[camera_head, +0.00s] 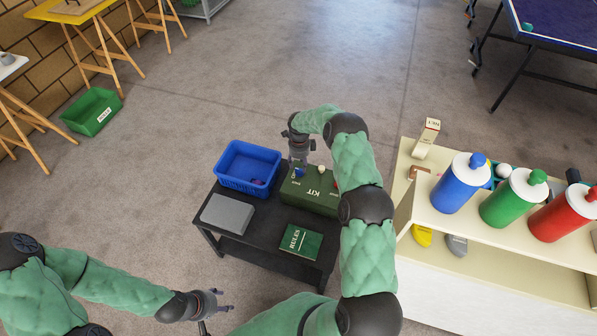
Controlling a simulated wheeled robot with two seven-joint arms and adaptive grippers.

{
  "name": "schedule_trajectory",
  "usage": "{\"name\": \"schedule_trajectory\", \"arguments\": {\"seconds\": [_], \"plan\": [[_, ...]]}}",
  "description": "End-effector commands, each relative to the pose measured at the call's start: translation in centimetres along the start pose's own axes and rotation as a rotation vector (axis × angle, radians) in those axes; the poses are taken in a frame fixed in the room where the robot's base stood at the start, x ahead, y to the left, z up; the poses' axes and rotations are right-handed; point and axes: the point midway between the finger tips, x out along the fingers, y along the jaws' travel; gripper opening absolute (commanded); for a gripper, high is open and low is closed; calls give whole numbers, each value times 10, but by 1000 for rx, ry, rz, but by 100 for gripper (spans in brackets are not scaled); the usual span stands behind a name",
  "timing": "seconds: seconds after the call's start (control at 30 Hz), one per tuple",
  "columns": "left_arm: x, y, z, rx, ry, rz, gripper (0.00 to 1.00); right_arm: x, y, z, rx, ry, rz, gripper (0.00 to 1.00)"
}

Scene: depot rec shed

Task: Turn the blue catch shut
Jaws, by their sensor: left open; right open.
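A green box marked KIT (312,199) stands on the dark low table (258,250). A small blue part (300,173), which looks like the blue catch, shows at the box's upper left edge. My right gripper (298,163) points down just above the blue catch, open and partly covering that corner. I cannot tell whether it touches the catch. A cream knob (321,169) and a small red part sit further right on the box, near my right arm. My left gripper (224,300) is open and empty, low and left of the table.
A blue basket (247,166), a grey case (228,214) and a green RULES book (300,242) share the table. A cream cabinet (440,270) with blue, green and red bottles stands at right. A green crate (92,112) lies on the floor at left. Open floor lies behind the table.

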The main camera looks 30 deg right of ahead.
Motion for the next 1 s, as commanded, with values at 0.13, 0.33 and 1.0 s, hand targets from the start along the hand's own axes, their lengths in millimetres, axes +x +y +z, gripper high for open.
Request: {"name": "schedule_trajectory", "arguments": {"seconds": [0.13,0.33,1.0], "plan": [[9,-3,0,0,0,0,52,27,1,0,-1,0,1,49],[14,-5,0,0,0,0,52,43,0,1,-2,-1,-1,49],[14,-5,0,0,0,0,52,46,0,1,-2,-1,-1,0]]}}
